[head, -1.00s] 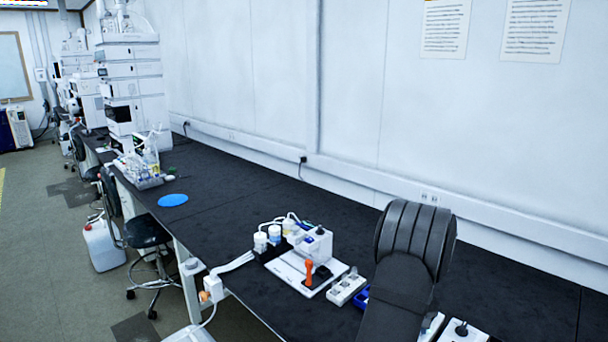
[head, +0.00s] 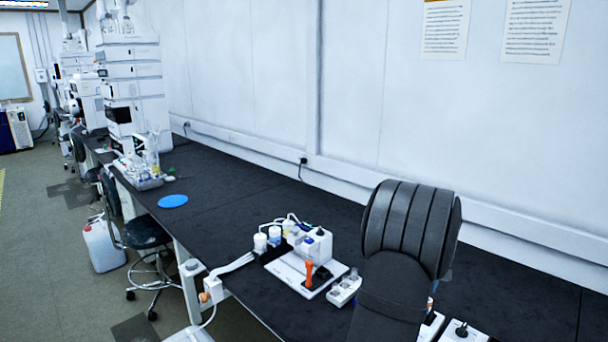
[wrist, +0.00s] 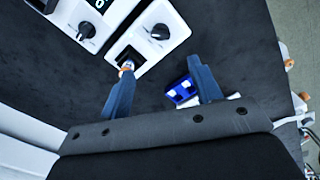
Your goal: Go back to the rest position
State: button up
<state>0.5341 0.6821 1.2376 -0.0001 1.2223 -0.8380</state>
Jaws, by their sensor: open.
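A small blue holder with white pieces (wrist: 180,91) lies beside the right finger. In the head view my dark ribbed arm rises at the right, and the gripper itself is hidden behind it or out of frame.
A white device with an orange-handled part (head: 309,272) and white-capped bottles (head: 260,242) stands left of my arm. A white socket block (head: 344,289) is close to the arm. A blue disc (head: 173,201) lies farther along the bench (head: 235,205), which is mostly clear there. The wall is behind.

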jog(key=shift+w+a+f+m+t, duration=0.15)
jog(key=shift+f+m+t, duration=0.25)
jog(key=shift+f, duration=0.45)
jog(key=shift+w+d+f+m+t, duration=0.1)
jog(key=shift+w+f+m+t, duration=0.1)
jog(key=shift+f+m, duration=0.45)
jog(key=shift+w+a+f+m+t, duration=0.15)
jog(key=shift+f+m+t, duration=0.15)
jog(key=shift+f, duration=0.75)
jog(key=shift+d, duration=0.1)
jog(key=o, duration=0.9)
jog(key=shift+c, duration=0.2)
jog(key=shift+o, duration=0.3)
jog(key=shift+w+r, duration=0.2)
jog(key=shift+w, duration=0.15)
jog(key=w+r+m+g+h, duration=0.3)
jog(key=w+r+m+h, duration=0.1)
jog(key=w+r+m, duration=0.45)
jog(key=x, duration=1)
jog(key=shift+s+f+m, duration=0.2)
jog(key=shift+s+m, duration=0.15)
jog(key=shift+m, duration=0.05)
